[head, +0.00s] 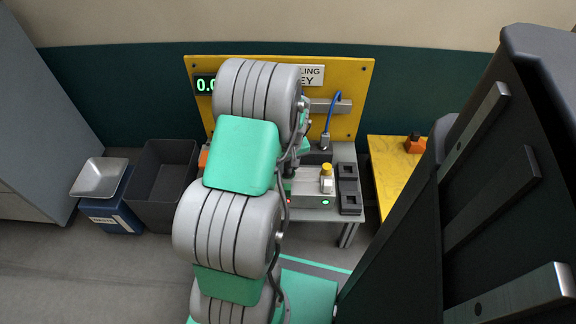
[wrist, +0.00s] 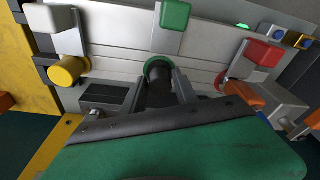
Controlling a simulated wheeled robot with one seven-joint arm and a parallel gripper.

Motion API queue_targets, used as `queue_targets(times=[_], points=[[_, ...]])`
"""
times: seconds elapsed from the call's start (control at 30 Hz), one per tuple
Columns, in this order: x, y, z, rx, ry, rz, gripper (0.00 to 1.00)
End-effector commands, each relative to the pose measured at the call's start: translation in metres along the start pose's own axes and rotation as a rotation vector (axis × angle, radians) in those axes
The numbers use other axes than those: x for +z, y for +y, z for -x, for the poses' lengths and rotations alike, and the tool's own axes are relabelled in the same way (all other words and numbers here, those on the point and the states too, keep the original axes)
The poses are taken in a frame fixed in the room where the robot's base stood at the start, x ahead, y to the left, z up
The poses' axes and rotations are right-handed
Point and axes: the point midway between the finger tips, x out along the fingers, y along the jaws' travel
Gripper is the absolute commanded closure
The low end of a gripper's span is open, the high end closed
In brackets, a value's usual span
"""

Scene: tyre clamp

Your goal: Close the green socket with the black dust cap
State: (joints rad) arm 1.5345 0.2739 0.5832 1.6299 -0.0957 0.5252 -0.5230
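The green socket (wrist: 151,64) shows in the wrist view as a green ring on the grey metal panel, under a square green tab (wrist: 174,14). My gripper (wrist: 160,84) is right in front of it, with one finger on each side of a dark cylindrical piece, which looks like the black dust cap (wrist: 159,88). The fingers appear shut on it. The cap's far end overlaps the middle of the green ring; I cannot tell whether they touch or how deep it sits. In the head view my arm hides the socket and cap.
In the wrist view, a yellow round fitting (wrist: 68,71) is at left and a red tab (wrist: 263,53) with an orange part (wrist: 244,96) at right. The head view shows a yellow board (head: 350,75), a dark bin (head: 160,185), a scale (head: 100,178) and a yellow table (head: 388,180).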

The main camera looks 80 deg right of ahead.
Motion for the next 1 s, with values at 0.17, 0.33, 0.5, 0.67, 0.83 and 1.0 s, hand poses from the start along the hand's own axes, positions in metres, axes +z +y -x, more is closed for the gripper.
queue_targets(times=[0.17, 0.33, 0.5, 0.67, 0.83, 1.0], points=[[0.000, 0.000, 0.000, 0.000, 0.000, 0.000, 0.49], [0.000, 0.000, 0.000, 0.000, 0.000, 0.000, 0.48], [-0.001, 0.001, 0.010, 0.001, 0.002, 0.000, 0.48], [-0.002, 0.001, 0.043, 0.002, 0.003, -0.001, 0.48], [-0.001, 0.000, 0.072, 0.001, 0.001, -0.001, 0.48], [0.000, 0.000, 0.079, 0.000, 0.000, 0.000, 0.48]])
